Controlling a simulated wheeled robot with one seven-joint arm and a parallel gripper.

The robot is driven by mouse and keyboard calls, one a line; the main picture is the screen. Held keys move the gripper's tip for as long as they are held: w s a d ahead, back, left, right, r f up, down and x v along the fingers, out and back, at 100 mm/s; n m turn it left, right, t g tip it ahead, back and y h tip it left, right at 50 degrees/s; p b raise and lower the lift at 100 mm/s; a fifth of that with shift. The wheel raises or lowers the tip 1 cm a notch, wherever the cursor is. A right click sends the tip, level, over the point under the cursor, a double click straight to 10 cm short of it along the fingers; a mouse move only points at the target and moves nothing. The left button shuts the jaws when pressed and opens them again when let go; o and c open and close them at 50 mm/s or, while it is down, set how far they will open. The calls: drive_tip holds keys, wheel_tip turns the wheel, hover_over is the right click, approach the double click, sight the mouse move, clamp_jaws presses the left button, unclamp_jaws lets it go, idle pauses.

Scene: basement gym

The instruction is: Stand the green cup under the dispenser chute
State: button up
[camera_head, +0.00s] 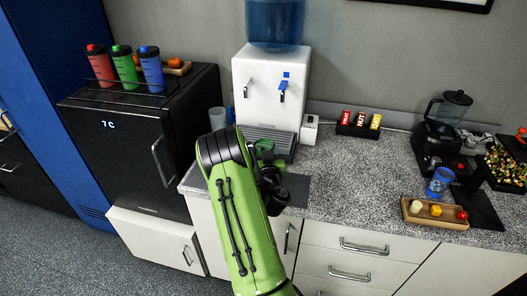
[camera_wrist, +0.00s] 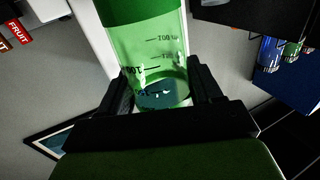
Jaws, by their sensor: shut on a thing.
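The green cup (camera_wrist: 150,60) is translucent, with dark measuring marks and a solid green band. In the wrist view it stands between both fingers of my gripper (camera_wrist: 160,95), which is shut on it. In the head view only a small green part of the cup (camera_head: 264,145) shows past my arm, in front of the drip tray of the white dispenser (camera_head: 262,78). My gripper (camera_head: 268,172) is mostly hidden there by my green arm. The dispenser has two taps and a blue bottle on top. I cannot make out a separate chute, or whether the cup touches anything.
A clear cup (camera_head: 217,118) stands left of the dispenser. A small white box (camera_head: 309,130) and a black sachet holder (camera_head: 357,126) stand right of it. A blender (camera_head: 447,125) and a wooden tray (camera_head: 435,213) are farther right. The middle counter (camera_head: 345,175) is clear.

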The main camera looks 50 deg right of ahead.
wheel_tip(320, 180, up, 2)
drive_tip(key=shift+r+p, duration=0.15)
drive_tip(key=shift+p, duration=0.5)
drive_tip(key=w+a+n+t+y, duration=0.1)
drive_tip(key=w+a+n+y, duration=0.1)
drive_tip(key=a, duration=0.7)
drive_tip(key=w+a+n+t+y, duration=0.2)
drive_tip(key=w+a+y, duration=0.2)
drive_tip(key=w+a, duration=0.3)
drive_tip(key=w+a+n+t+y, duration=0.1)
drive_tip(key=w+a, duration=0.3)
drive_tip(key=a, duration=0.8)
drive_tip(key=shift+w+r+n+t+y, duration=0.2)
drive_tip(key=shift+r+n+t+y, duration=0.2)
drive_tip(key=shift+n+y, duration=0.45)
drive_tip(key=a+y, duration=0.1)
drive_tip(key=a, duration=0.3)
drive_tip(key=a+n+y, duration=0.1)
drive_tip(key=a, duration=0.3)
drive_tip(key=a+r+n+y, duration=0.1)
drive_tip(key=a+y, duration=0.1)
drive_tip(key=a, duration=0.2)
drive_tip(key=shift+a+r+n, duration=0.1)
drive_tip(key=shift+a+n, duration=0.15)
drive_tip(key=shift+a, duration=0.1)
drive_tip(key=shift+d, duration=0.1)
